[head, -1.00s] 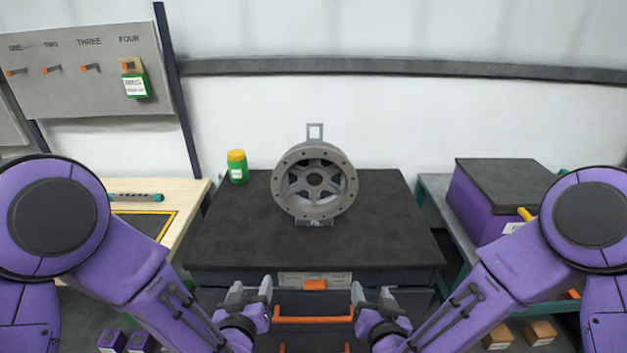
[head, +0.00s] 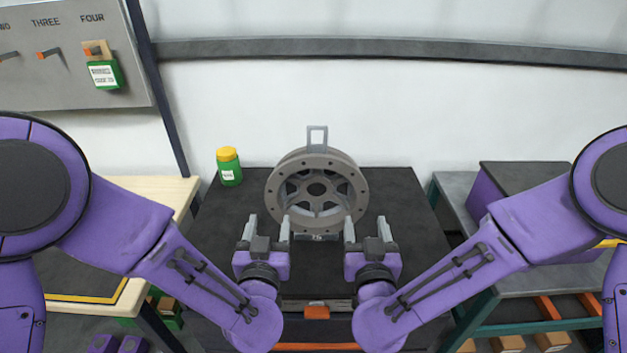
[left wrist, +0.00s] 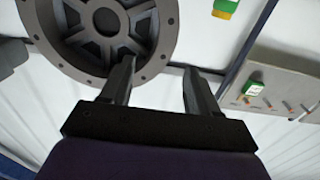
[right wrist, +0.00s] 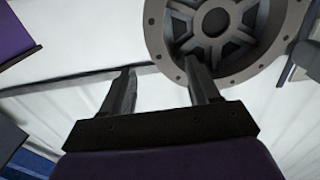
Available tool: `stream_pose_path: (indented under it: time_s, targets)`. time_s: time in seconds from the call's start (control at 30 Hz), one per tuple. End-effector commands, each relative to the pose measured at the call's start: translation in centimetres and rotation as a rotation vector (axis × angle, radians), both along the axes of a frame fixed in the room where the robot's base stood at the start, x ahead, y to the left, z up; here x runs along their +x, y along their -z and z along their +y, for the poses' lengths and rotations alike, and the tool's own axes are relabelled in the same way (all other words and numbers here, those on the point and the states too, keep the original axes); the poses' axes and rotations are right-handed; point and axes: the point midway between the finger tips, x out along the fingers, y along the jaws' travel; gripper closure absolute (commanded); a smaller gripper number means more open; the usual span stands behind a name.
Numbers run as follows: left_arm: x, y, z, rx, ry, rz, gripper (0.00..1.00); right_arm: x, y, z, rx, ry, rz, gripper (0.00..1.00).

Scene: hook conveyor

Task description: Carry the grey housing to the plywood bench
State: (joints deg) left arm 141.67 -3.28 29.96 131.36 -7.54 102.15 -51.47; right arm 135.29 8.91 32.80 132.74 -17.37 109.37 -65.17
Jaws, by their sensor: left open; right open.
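The grey housing (head: 317,188), a round flanged casting with a spoked centre and a square lug on top, stands upright on the black-topped cabinet (head: 390,215). It also shows in the left wrist view (left wrist: 150,62) and the right wrist view (right wrist: 262,58). My left gripper (head: 265,225) is open and empty in front of the housing's left side. My right gripper (head: 368,230) is open and empty in front of its right side. Neither visibly grips it. The pale plywood bench (head: 165,188) is at the left, partly hidden by my left arm.
A green jar with a yellow lid (head: 229,167) stands left of the housing. A purple box (head: 482,195) sits on a grey bench at the right. The wall is behind the cabinet.

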Motion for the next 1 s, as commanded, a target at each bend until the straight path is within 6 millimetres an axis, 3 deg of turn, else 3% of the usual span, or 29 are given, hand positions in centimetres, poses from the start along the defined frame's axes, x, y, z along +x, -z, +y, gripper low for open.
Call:
stream_pose_path:
  time_s: [0.47,1.0]
  targets:
    - [0.5,0.0,0.9,-0.003,-0.019,0.000,0.39,0.9,0.1,0.9,0.003,-0.018,0.001,0.39]
    - [9.6,0.1,0.7,-0.002,-0.015,0.000,0.39,9.8,0.1,0.6,0.003,-0.012,0.000,0.39]
